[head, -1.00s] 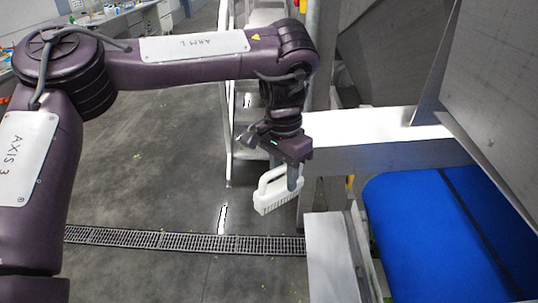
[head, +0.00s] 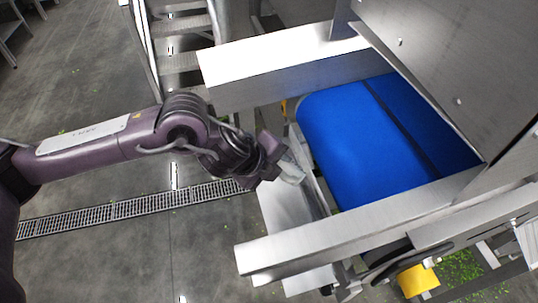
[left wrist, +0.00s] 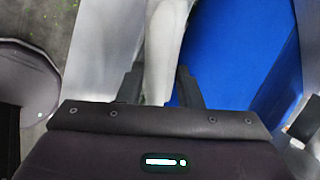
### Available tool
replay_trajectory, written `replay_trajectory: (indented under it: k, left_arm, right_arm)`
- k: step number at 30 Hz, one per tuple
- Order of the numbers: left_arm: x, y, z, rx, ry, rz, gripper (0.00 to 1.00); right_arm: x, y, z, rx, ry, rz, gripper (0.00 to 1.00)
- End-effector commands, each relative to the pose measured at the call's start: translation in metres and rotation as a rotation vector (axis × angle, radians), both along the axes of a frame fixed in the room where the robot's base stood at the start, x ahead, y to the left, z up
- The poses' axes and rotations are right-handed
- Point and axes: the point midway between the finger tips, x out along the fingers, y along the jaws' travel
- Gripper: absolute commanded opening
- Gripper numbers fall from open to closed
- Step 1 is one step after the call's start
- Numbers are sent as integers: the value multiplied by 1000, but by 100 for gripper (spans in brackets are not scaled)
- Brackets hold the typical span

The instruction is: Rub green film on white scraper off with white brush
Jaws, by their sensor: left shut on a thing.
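My left gripper (head: 275,170) is shut on the white brush (head: 291,168), at the left end of the blue conveyor belt. The brush shows small and partly hidden by the gripper in the head view. In the left wrist view the brush (left wrist: 161,55) runs up between the two dark fingers. A pale narrow strip (head: 312,180) along the belt's end, just right of the brush, looks like the white scraper. I cannot tell whether the brush touches it, and no green film can be made out on it. My right gripper is not in view.
The blue belt (head: 345,135) lies between metal rails, with the near rail (head: 330,235) and far beam (head: 275,70) close to my arm. A sloping metal plate (head: 283,205) lies below the belt's end. Steps (head: 180,40) stand behind; the floor at left is open.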

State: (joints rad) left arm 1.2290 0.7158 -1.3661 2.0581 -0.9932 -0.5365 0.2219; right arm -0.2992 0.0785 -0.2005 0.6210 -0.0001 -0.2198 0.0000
Motion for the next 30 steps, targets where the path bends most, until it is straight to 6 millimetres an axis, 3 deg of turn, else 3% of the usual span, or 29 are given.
replay_trajectory:
  k: [8, 15, 24, 30]
  left_arm:
    - [-5, -7, -19, -159, -98, -345, 0]
    - [-8, -5, -49, -436, -199, -642, 0]
    - [-13, 33, -98, -648, -321, -608, 0]
    - [-15, 47, -111, -679, -363, -566, 0]
  right_arm:
    - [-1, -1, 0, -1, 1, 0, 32]
    - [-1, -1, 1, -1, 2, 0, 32]
    - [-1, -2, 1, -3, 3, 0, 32]
    - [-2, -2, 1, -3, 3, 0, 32]
